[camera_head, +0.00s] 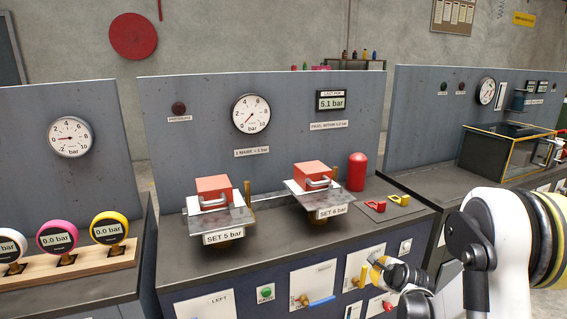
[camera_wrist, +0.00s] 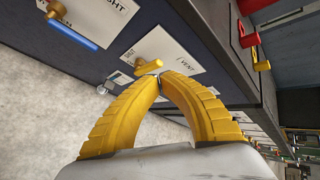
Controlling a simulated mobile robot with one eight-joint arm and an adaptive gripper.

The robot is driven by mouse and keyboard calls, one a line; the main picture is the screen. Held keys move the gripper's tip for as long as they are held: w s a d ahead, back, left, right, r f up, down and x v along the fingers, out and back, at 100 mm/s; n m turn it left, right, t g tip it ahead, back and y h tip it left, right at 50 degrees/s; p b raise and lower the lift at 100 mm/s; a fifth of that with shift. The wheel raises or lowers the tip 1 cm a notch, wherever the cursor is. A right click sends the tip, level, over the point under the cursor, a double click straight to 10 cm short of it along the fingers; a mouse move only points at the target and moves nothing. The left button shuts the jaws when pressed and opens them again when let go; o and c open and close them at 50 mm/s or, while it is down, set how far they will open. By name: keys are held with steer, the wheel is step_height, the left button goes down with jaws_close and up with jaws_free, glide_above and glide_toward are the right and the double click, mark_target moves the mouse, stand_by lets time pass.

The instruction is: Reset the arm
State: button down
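My arm (camera_head: 485,245) reaches in from the right edge of the head view, with its end low in front of the middle bench. My gripper (camera_head: 377,264) is by the bench's front panel. In the wrist view the two yellow fingers of my gripper (camera_wrist: 161,76) curve together and their tips meet, with nothing clearly seen between them. A yellow valve handle (camera_wrist: 149,67) on the card marked VENT (camera_wrist: 170,50) shows just beyond the tips. I cannot tell whether the tips touch it.
The middle bench holds two red blocks with handles (camera_head: 212,188) (camera_head: 312,174) on metal plates, a red cylinder (camera_head: 356,171), and red and yellow clips (camera_head: 398,200). A green button (camera_head: 265,293) is on its front. Gauges (camera_head: 109,228) stand on the left bench. Open floor (camera_wrist: 50,110) shows before the panel.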

steer(key=s+a+r+n+g, duration=0.1)
steer(key=s+a+r+n, duration=0.35)
steer(key=s+r, duration=0.3)
steer(key=s+a+r+n+g, duration=0.1)
steer(key=s+a+r+n, duration=0.3)
steer(key=s+r+n, duration=0.3)
steer(key=s+a+r+n, duration=0.1)
steer(key=s+n, duration=0.4)
steer(key=s, duration=0.6)
steer(key=s+a+r+n+g, duration=0.1)
steer(key=s+a+r+n, duration=0.1)
steer(key=s+n, duration=0.4)
steer(key=s+a, duration=0.1)
steer(key=s, duration=0.3)
steer(key=shift+s+r+g, duration=0.15)
steer(key=shift+s+g, duration=0.15)
steer(key=shift+s, duration=0.1)
steer(key=shift+n, duration=0.25)
